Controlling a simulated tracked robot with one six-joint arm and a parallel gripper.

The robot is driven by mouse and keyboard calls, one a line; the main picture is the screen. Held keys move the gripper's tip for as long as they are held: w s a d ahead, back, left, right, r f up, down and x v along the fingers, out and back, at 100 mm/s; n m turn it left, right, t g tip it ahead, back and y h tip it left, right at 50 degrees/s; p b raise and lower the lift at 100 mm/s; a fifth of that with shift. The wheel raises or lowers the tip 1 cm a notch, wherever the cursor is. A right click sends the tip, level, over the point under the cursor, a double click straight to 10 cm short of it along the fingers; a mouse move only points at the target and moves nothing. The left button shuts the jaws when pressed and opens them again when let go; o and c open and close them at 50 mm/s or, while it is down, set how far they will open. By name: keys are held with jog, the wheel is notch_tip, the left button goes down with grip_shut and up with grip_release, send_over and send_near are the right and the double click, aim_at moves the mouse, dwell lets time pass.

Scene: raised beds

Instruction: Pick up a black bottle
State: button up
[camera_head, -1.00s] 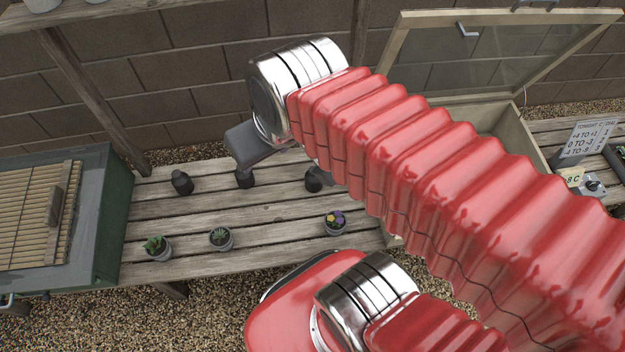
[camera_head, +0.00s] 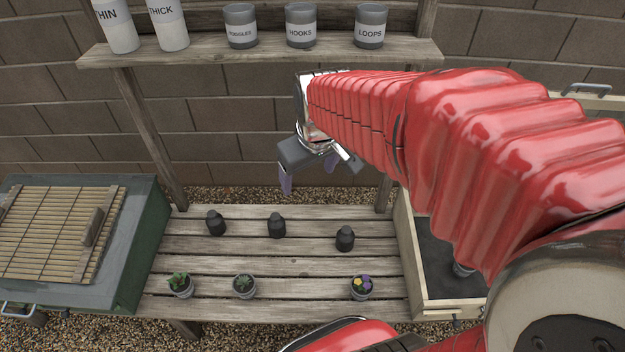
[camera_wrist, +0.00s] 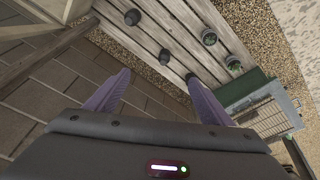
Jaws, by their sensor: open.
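Three black bottles stand upright in a row on the slatted wooden bench: the left bottle (camera_head: 215,223), the middle bottle (camera_head: 277,225) and the right bottle (camera_head: 345,238). My gripper (camera_head: 309,184) is above and behind the bench, with its purple fingers apart and nothing between them. In the wrist view, the fingers of my gripper (camera_wrist: 155,88) are spread. There, one black bottle (camera_wrist: 132,17) is near the top, another black bottle (camera_wrist: 165,56) is beyond the fingers, and a third dark shape (camera_wrist: 191,78) is partly hidden by the right finger.
Potted plants (camera_head: 180,285), (camera_head: 244,286), (camera_head: 361,287) line the bench's front edge. A green box (camera_head: 140,245) with a slatted top is at left, a wooden cold frame (camera_head: 408,255) at right. A shelf (camera_head: 260,53) with labelled cans is above. A block wall stands behind.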

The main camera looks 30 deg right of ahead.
jog(key=w+d+f, duration=0.5)
jog(key=w+f, duration=0.1)
jog(key=n+g, duration=0.3)
jog(key=g, duration=0.1)
send_over(347, 229)
jog(key=shift+y, duration=0.3)
notch_tip(347, 229, down, 31)
jog(key=shift+w+r, duration=0.1)
jog(key=shift+w, duration=0.05)
jog(key=shift+d+f, duration=0.1)
jog(key=shift+f, duration=0.4)
jog(key=shift+f, duration=4.3)
